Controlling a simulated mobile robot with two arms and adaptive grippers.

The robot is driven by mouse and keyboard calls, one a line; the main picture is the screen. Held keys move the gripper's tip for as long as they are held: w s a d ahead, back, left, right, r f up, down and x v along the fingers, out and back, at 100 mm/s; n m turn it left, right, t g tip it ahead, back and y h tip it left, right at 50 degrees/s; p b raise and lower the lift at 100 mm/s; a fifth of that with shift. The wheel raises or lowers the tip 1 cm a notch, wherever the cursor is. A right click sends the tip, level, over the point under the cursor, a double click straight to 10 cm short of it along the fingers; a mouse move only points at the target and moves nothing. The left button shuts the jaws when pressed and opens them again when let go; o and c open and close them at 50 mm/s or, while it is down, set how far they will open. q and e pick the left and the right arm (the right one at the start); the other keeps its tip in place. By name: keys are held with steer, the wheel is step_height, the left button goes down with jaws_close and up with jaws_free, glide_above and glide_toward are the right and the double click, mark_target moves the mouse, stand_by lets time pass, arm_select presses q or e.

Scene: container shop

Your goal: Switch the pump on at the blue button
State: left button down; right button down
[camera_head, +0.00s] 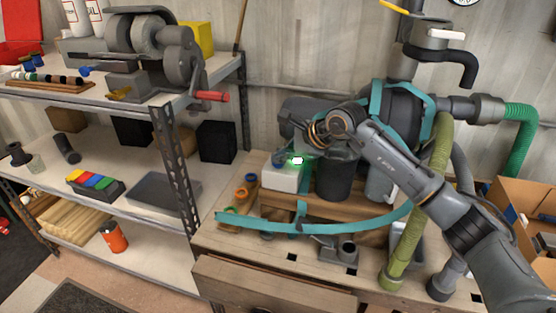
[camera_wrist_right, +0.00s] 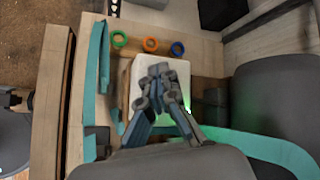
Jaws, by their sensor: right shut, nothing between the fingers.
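A small lamp (camera_head: 297,160) on the box glows green. My right gripper (camera_head: 287,146) is shut and empty, close above the button; I cannot tell whether it touches. In the right wrist view the shut fingers (camera_wrist_right: 160,72) are over the white box (camera_wrist_right: 182,73) and hide the button. The green glow (camera_wrist_right: 187,107) shows beside them. My left gripper is not in view.
A teal hose (camera_head: 330,227) curves across the bench front. Orange, green and blue rings (camera_wrist_right: 150,44) lie beside the box. The dark cylinder (camera_head: 334,178) and pump piping crowd the right side. A metal shelf (camera_head: 190,180) with tools stands at the left.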

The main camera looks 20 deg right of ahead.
steer(key=shift+d, duration=0.1)
steer(key=shift+r, duration=0.3)
step_height(320, 180, up, 6)
steer(key=p, duration=0.3)
stand_by(0.3)
